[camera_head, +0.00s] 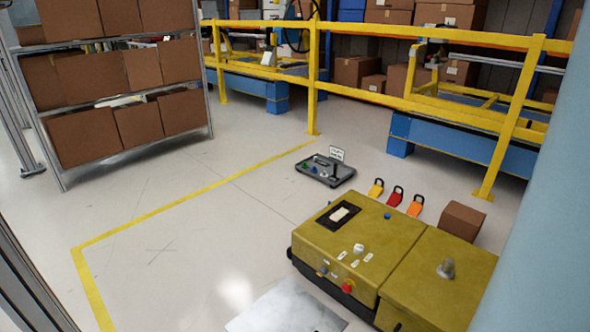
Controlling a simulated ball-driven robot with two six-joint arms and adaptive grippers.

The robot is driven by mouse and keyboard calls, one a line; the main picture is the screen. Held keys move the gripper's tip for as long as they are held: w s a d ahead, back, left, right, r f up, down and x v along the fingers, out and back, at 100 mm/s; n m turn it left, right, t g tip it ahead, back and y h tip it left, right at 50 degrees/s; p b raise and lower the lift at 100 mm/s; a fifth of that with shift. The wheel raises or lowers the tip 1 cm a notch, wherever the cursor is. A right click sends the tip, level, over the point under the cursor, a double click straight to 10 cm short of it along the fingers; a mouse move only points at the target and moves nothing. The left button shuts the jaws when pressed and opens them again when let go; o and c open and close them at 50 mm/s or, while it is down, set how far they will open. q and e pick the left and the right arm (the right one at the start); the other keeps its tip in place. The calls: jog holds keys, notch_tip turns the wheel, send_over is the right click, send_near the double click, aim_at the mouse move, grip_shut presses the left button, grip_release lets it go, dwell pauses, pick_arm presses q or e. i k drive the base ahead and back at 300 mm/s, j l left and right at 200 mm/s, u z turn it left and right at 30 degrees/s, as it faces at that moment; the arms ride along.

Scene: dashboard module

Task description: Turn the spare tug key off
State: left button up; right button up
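An olive-yellow tug body (335,225) stands at the lower right. Its top carries a dark panel with a pale label (339,214), a pale round knob or key switch (358,249), small white labels and a blue button (387,216). A red button (347,288) and a smaller dark knob (322,271) are on its front edge. A separate dark grey dashboard tray (325,170) with small coloured controls and a white sign (337,153) lies on the floor behind it. Which switch holds the spare tug key, and its position, are too small to tell. Neither gripper shows.
Yellow, red and orange tags (395,196) and a brown box (461,221) lie behind the tug. A yellow railing (313,70) crosses the back. A shelf of cartons (115,75) stands at the left. A pale plate (287,308) lies in front. The floor at left-centre is clear.

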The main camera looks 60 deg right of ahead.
aim_at(323, 270)
jog(key=i+z, duration=0.7)
jog(key=i+j+z, duration=0.35)
jog(key=i+z, duration=0.3)
jog(key=z, duration=0.2)
jog(key=i+j+z, duration=0.1)
jog(key=i+z, duration=0.2)
jog(key=z, duration=0.15)
jog(key=i+j+z, duration=0.2)
jog(key=z, duration=0.3)
jog(key=i+j+z, duration=0.3)
jog(key=z, duration=0.15)
